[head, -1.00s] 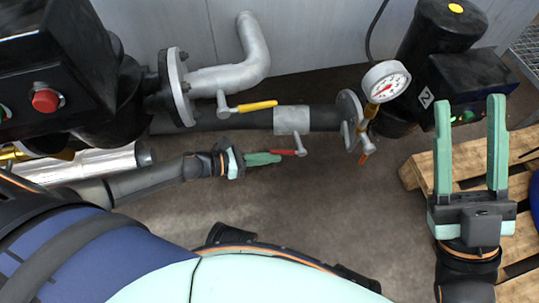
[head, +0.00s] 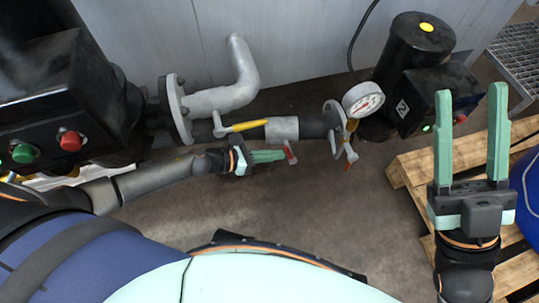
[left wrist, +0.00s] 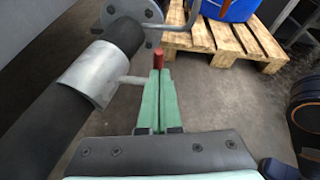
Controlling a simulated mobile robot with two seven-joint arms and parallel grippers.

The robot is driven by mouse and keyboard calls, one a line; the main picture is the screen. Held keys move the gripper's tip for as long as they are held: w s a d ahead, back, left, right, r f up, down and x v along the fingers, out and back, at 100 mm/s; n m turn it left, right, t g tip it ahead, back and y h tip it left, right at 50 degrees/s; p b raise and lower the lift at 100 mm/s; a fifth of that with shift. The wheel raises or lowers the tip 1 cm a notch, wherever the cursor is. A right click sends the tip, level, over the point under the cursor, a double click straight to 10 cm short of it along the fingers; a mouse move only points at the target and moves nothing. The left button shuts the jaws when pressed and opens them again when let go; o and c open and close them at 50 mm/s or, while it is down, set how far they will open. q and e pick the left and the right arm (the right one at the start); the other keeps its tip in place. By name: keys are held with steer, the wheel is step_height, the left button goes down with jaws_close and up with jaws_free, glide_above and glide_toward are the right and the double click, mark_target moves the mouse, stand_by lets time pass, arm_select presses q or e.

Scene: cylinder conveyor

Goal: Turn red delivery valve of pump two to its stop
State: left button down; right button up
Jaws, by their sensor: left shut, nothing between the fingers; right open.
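The red valve handle (head: 291,153) sits below the grey sleeve (head: 282,129) of the dark pipe. In the left wrist view the red handle (left wrist: 158,59) shows just beyond my left fingertips; its rear part is hidden. My left gripper (head: 281,156), also in the left wrist view (left wrist: 158,75), is shut with nothing between its fingers. Its tips are at the handle; I cannot tell whether they touch. My right gripper (head: 470,95) is open and empty, over the pallet side.
A yellow valve handle (head: 242,126) lies just above my left gripper. A wooden pallet (head: 407,171) with a blue drum (head: 527,180) is at right. The floor below the pipe is clear.

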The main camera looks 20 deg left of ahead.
arm_select(q)
steer(key=shift+w+d+r, duration=0.3)
steer(key=shift+d+r, duration=0.1)
steer(key=shift+d, duration=0.1)
stand_by(0.6)
